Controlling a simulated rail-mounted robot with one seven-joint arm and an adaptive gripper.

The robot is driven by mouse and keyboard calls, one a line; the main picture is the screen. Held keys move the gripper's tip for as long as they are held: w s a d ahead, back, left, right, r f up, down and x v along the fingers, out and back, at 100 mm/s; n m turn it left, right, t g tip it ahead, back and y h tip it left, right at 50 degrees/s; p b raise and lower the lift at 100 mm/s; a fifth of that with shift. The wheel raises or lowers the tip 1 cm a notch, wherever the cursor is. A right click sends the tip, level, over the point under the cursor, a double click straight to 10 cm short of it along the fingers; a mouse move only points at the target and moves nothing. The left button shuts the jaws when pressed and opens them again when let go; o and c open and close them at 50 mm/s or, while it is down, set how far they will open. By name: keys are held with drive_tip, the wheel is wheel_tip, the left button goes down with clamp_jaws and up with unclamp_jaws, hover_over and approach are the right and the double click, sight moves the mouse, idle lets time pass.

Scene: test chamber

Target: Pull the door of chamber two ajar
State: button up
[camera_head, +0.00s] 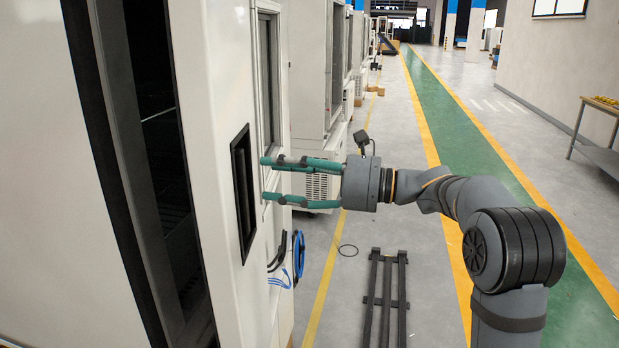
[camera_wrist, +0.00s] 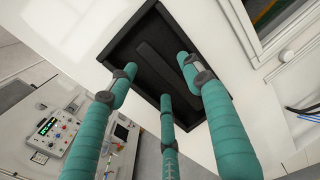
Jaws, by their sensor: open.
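A white chamber door (camera_head: 215,118) fills the left of the head view, with a black recessed handle (camera_head: 243,190) set upright in its face. My gripper (camera_head: 267,178) points left at this handle with its teal fingers spread. In the wrist view the handle's recess (camera_wrist: 150,48) lies straight ahead, with a dark bar inside it. The three fingertips (camera_wrist: 160,78) overlap the recess in that view, with nothing held between them. The head view shows the tips slightly to the right of the handle; contact cannot be made out. No chamber number is readable.
A dark tall opening or window (camera_head: 160,150) left of the handle shows racks behind it. Blue cables (camera_head: 298,258) hang below my gripper. A black metal frame (camera_head: 385,300) lies on the floor. A control panel (camera_wrist: 55,135) shows in the wrist view. The green walkway (camera_head: 470,110) is clear.

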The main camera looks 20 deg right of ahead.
drive_tip(key=v, duration=0.8)
drive_tip(key=shift+s+d, duration=0.25)
drive_tip(key=shift+d, duration=0.05)
drive_tip(key=shift+w+a, duration=0.1)
